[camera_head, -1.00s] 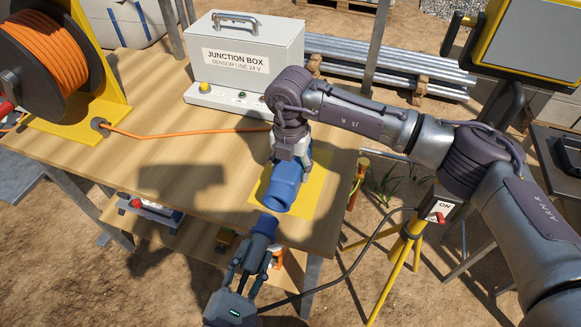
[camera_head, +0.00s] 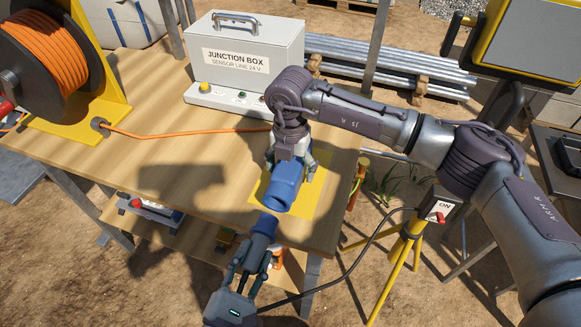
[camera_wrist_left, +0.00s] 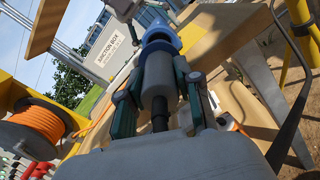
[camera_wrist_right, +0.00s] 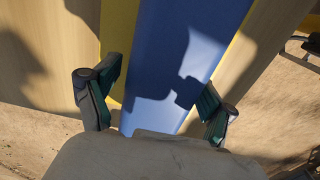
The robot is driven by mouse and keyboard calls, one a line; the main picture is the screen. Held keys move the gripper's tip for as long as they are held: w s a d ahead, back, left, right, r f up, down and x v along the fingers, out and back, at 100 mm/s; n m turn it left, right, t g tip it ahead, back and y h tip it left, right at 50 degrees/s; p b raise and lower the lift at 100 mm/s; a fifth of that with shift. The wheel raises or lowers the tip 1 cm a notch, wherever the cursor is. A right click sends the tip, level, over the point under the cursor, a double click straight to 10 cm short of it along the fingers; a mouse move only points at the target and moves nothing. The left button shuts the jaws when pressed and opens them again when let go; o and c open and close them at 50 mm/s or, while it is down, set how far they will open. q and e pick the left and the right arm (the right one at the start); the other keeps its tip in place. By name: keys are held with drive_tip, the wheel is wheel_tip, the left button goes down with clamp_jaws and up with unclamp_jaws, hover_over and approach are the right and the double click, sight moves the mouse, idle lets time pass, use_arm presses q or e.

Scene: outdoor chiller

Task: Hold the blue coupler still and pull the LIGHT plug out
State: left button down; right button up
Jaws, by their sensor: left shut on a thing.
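The blue coupler (camera_head: 284,190) lies over the yellow mat near the front right edge of the table. My right gripper (camera_head: 291,158) is above it, with one finger on each side; in the right wrist view a strip of yellow shows between the left finger and the coupler (camera_wrist_right: 178,60), so the gripper looks open. My left gripper (camera_head: 256,252) is shut on the plug (camera_head: 265,226), just off the table edge. In the left wrist view the plug (camera_wrist_left: 159,75) is in line with the coupler's near end; how deep it sits cannot be told. No LIGHT label is legible.
The yellow mat (camera_head: 312,199) lies under the coupler. A junction box (camera_head: 243,58) stands behind, and an orange cable (camera_head: 180,134) runs from the reel (camera_head: 45,60) across the table. A yellow tripod with a switch box (camera_head: 438,208) stands right of the table. The table's left middle is clear.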

drive_tip(key=shift+r, duration=0.1)
wheel_tip(320, 180, up, 12)
drive_tip(key=shift+f, duration=0.1)
idle(0.5)
